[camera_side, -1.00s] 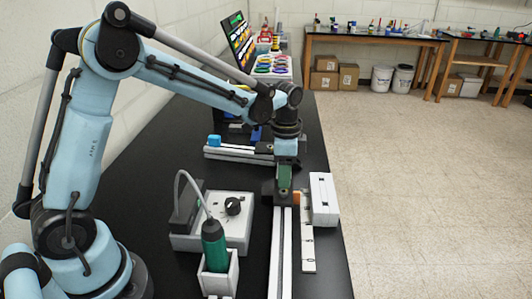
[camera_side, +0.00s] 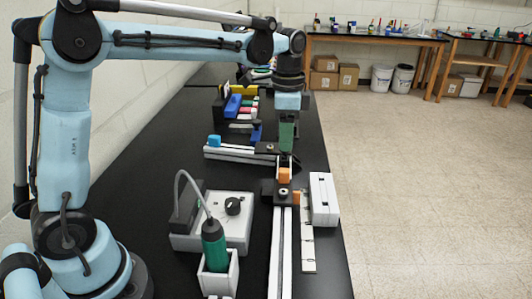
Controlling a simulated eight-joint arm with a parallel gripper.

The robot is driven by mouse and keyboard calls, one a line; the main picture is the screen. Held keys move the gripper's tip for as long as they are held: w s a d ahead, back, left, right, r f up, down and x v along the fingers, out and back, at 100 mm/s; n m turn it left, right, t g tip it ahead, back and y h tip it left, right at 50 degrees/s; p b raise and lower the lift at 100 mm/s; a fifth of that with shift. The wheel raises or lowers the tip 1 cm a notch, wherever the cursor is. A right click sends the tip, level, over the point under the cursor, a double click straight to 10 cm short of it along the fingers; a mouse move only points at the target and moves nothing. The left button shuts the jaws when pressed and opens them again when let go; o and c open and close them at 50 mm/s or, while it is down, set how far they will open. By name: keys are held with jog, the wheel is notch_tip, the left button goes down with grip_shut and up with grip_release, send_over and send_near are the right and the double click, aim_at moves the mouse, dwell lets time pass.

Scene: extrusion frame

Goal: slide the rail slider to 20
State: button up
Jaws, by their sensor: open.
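The rail (camera_side: 280,255) is a pale double extrusion running from the picture's bottom edge away along the black bench. The rail slider (camera_side: 283,197), a dark block with a round knob and an orange part on top, sits at the rail's far end. A white scale strip (camera_side: 308,240) with marks lies along the rail's right side; its numbers are too small to read. My gripper (camera_side: 286,158) points down just beyond and above the slider. Its jaws are open, with nothing seen between them, and they look apart from the slider's knob.
A grey box with a black dial (camera_side: 233,206) stands left of the rail. A green-handled tool (camera_side: 214,245) stands in a white holder in front of it. A white block (camera_side: 324,199) is right of the scale.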

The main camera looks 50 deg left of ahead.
jog(key=shift+r, duration=0.75)
jog(key=shift+c, duration=0.2)
jog(key=shift+s+d, duration=0.1)
jog(key=shift+s, duration=0.1)
jog(key=c, duration=0.4)
jog(key=shift+s+d+t, duration=0.1)
jog(key=shift+s+t, duration=0.3)
jog(key=shift+t, duration=0.1)
jog(key=c, duration=0.3)
jog(key=s+t, duration=0.1)
jog(key=s, duration=0.1)
jog(key=s+d+f+t, duration=0.1)
jog(key=s+t, duration=0.1)
jog(key=s+f+n+t, duration=0.1)
jog(key=s+t, duration=0.1)
jog(key=s, duration=0.1)
jog(key=shift+d+f+y, duration=0.15)
jog(key=shift+d+y, duration=0.25)
grip_shut()
jog(key=t, duration=0.1)
send_near(287, 184)
jog(key=shift+x, duration=2.3)
